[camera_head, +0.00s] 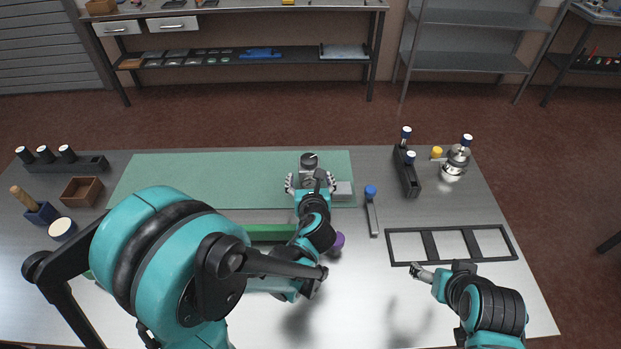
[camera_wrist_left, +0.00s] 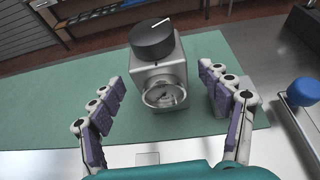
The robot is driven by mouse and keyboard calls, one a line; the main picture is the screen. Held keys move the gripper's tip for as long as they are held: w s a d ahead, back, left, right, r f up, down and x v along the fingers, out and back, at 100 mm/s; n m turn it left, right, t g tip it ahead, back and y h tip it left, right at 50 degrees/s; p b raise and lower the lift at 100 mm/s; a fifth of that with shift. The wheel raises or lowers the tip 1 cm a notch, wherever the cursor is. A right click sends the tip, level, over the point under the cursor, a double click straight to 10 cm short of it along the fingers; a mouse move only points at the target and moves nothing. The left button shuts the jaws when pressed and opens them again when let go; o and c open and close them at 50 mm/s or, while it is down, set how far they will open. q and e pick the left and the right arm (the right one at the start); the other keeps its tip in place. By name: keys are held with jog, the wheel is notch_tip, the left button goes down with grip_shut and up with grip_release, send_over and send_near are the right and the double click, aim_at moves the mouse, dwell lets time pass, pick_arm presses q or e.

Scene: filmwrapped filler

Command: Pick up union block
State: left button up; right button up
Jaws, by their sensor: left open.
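The union block is most likely the silver metal block with a round black knob on top and a round socket in its front face; it (camera_head: 309,167) stands on the green mat (camera_head: 225,178). It also shows in the left wrist view (camera_wrist_left: 163,85), upright between my fingers with a gap on each side. My left gripper (camera_head: 310,185) is open around it from the near side, and its purple-padded fingers also show in the left wrist view (camera_wrist_left: 167,115). My right gripper (camera_head: 417,271) is low at the right near the black frame; its fingers are too small to judge.
A grey block (camera_head: 343,188) stands right beside my left gripper. A blue-knobbed tool (camera_head: 371,205) lies further right. A black three-slot frame (camera_head: 391,248), a black rack (camera_head: 407,175) and a silver valve (camera_head: 455,160) are on the right. The mat's left part is clear.

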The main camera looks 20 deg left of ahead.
pick_arm(q)
jog(key=b+x, duration=0.1)
jog(key=x, duration=0.3)
jog(key=shift+w, duration=0.2)
jog(key=shift+s, duration=0.15)
jog(key=shift+c, duration=0.6)
grip_shut()
jog(key=shift+r, duration=0.1)
